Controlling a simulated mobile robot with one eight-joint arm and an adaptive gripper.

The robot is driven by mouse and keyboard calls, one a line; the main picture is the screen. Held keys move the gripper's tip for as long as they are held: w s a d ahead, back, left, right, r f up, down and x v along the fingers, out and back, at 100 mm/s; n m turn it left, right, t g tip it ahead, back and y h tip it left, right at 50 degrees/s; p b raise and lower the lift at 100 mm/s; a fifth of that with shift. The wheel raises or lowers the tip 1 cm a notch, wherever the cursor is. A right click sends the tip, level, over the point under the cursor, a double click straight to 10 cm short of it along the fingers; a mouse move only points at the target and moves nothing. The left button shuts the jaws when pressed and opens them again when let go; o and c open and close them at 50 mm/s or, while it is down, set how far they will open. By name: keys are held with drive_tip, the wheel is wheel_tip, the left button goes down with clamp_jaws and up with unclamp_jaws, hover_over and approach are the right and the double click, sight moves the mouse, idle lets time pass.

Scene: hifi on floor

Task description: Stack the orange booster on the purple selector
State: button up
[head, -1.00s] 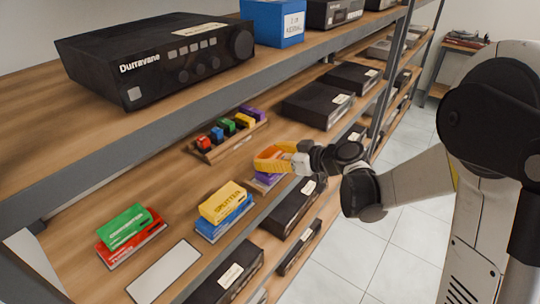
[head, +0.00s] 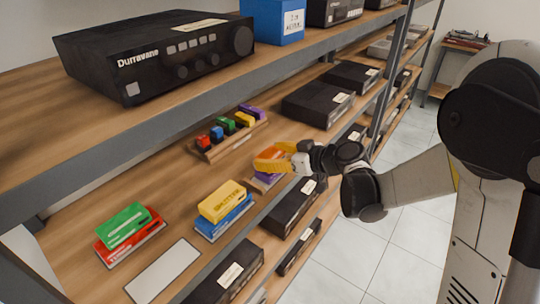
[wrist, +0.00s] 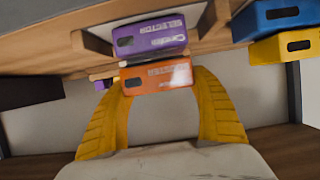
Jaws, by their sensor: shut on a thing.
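The orange booster (head: 268,160) is at the tips of my gripper's yellow fingers, directly above the purple selector (head: 266,180) on the shelf. In the wrist view, the booster (wrist: 158,77) lies between my gripper's fingertips (wrist: 160,82), with one finger along each side. The purple selector (wrist: 150,38) shows right against it, its label facing the same way. The two boxes look lined up, with the booster slightly offset. Any thin gap between them is too small to tell. My gripper (head: 287,157) reaches in from the right.
On the same shelf are a yellow splitter (head: 222,202) on a blue box (head: 225,222) and a green box (head: 125,224) on a red one. A wooden rack (head: 235,140) of small coloured pieces stands behind. A shelf with a black hi-fi unit (head: 155,58) hangs above.

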drive_tip(key=shift+f+b, duration=0.3)
idle(0.4)
drive_tip(key=o, duration=1.4)
drive_tip(key=shift+c, duration=0.2)
drive_tip(key=v, duration=1.2)
drive_tip(key=shift+r, duration=0.1)
drive_tip(key=s+d+m+h, duration=0.4)
drive_tip(key=s+m+h, duration=0.1)
drive_tip(key=s, duration=0.5)
drive_tip(key=s+d+f+m+g+h, duration=0.1)
drive_tip(key=s+d+m+h, duration=0.4)
drive_tip(key=s, duration=0.5)
drive_tip(key=shift+s+d+f+h, duration=0.15)
drive_tip(key=shift+d+f+h, duration=0.1)
drive_tip(key=shift+h, duration=0.15)
